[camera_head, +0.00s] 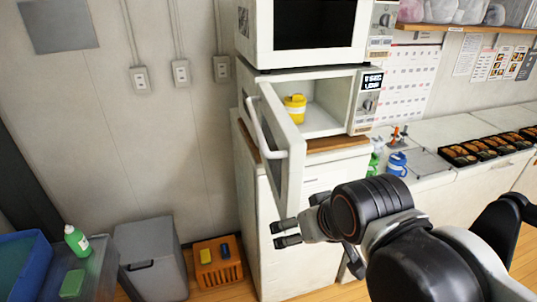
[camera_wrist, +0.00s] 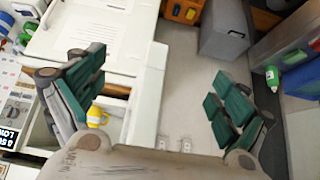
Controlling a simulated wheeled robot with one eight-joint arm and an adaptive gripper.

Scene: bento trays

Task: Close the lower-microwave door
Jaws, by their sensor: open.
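The lower microwave (camera_head: 362,100) is white and stands on a wood-topped cabinet, under another microwave. Its door (camera_head: 281,150) hangs wide open on the left side, swung out toward me, with a long white handle (camera_head: 262,130) on its outer face. A yellow cup (camera_head: 295,108) is inside; it also shows in the wrist view (camera_wrist: 97,116). My gripper (camera_head: 280,233) is open and empty, just below the door's lower free corner in the head view. In the wrist view a white panel, seemingly the door (camera_wrist: 147,95), lies between my spread fingers (camera_wrist: 160,70). I cannot tell whether they touch it.
The upper microwave (camera_head: 375,30) sits directly above. A grey bin (camera_head: 150,262) and an orange crate (camera_head: 218,275) stand on the floor at left.

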